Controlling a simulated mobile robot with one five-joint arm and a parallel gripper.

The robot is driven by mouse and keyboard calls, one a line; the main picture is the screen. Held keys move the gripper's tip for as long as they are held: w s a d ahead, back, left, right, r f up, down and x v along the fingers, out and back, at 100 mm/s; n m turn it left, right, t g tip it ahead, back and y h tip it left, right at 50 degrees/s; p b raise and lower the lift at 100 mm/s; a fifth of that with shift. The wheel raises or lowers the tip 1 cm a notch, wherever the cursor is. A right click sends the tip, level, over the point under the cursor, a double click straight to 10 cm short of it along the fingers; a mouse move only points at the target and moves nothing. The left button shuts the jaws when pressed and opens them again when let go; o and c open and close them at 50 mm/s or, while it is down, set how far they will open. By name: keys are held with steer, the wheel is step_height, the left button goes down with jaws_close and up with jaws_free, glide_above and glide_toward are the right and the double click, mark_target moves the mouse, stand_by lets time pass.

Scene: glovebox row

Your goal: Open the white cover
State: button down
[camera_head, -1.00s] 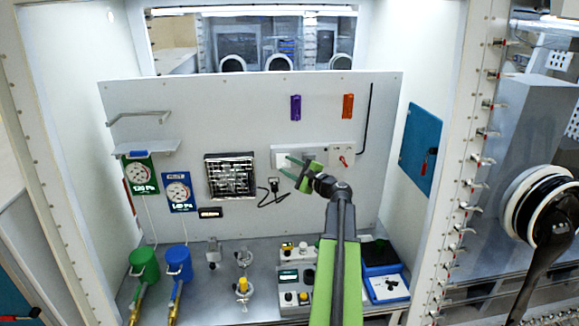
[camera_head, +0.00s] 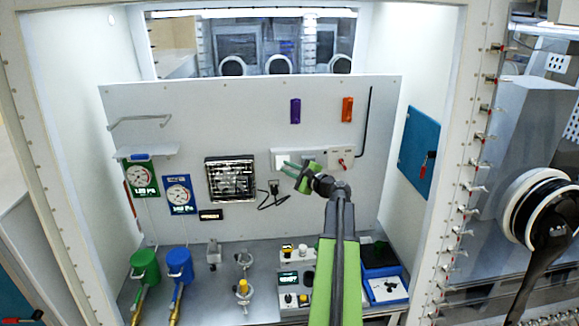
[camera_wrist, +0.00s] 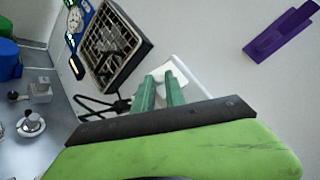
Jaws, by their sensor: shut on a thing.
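The white cover (camera_head: 282,155) is on a pale housing (camera_head: 330,151) on the upright panel, right of the middle in the head view. Darker parts show on the housing just right of the cover. My gripper (camera_head: 287,167) reaches up to the cover from below right, its green fingers shut on it. In the wrist view the fingertips (camera_wrist: 160,79) meet at a small white piece of the cover (camera_wrist: 178,70) in front of the housing. The exact contact is partly hidden by the fingers.
A red switch (camera_head: 342,163) sits right of the cover. A black-framed grille (camera_head: 231,178) and a plug with a black cable (camera_head: 274,187) are to the left and below. Purple (camera_head: 295,110) and orange (camera_head: 347,109) holders are above. Valves and boxes stand on the bench below.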

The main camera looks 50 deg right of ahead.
mark_target(288, 159)
step_height(288, 159, up, 3)
steer(key=m+g+p, duration=0.1)
steer(key=p, duration=0.3)
steer(key=g+p, duration=0.1)
steer(key=p, duration=0.3)
steer(key=shift+w+d+r+m+g+y, duration=0.1)
steer(key=shift+d+r+m+g+y, duration=0.1)
steer(key=shift+m+g+y, duration=0.15)
steer(key=shift+f+g, duration=0.25)
steer(key=shift+f, duration=0.05)
steer(key=shift+a, duration=0.1)
